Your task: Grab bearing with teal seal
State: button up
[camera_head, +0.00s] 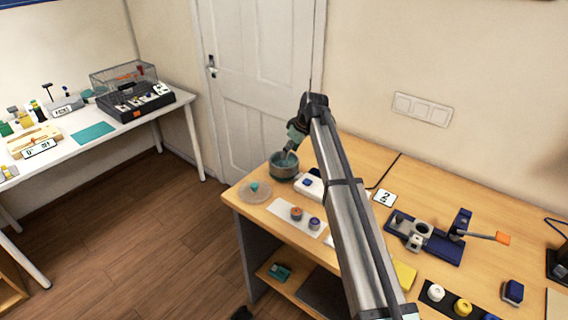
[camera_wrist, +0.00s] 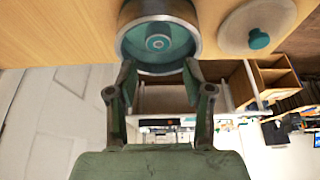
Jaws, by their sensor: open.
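A small ring with a teal face, which looks like the teal-sealed bearing (camera_wrist: 158,42), lies inside a round metal pot (camera_wrist: 190,12) with a teal interior. In the head view the pot (camera_head: 283,171) stands at the table's far left corner, and the bearing cannot be made out there. My gripper (camera_wrist: 159,72) is open and empty, its two fingers apart at the near side of the pot opening in the wrist view. In the head view my gripper (camera_head: 286,154) is over the pot; whether it touches the rim I cannot tell.
A round lid (camera_head: 255,193) with a teal knob lies beside the pot. A white mat (camera_head: 284,208) holds an orange-centred and a purple-centred bearing. A white box (camera_head: 309,187) stands close to the pot. A blue press fixture (camera_head: 425,238) is further right.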

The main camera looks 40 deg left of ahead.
aim_at(284, 163)
jog(key=shift+p+x, duration=1.4)
jog(key=shift+x, duration=2.3)
jog(key=shift+w, duration=0.1)
grip_shut()
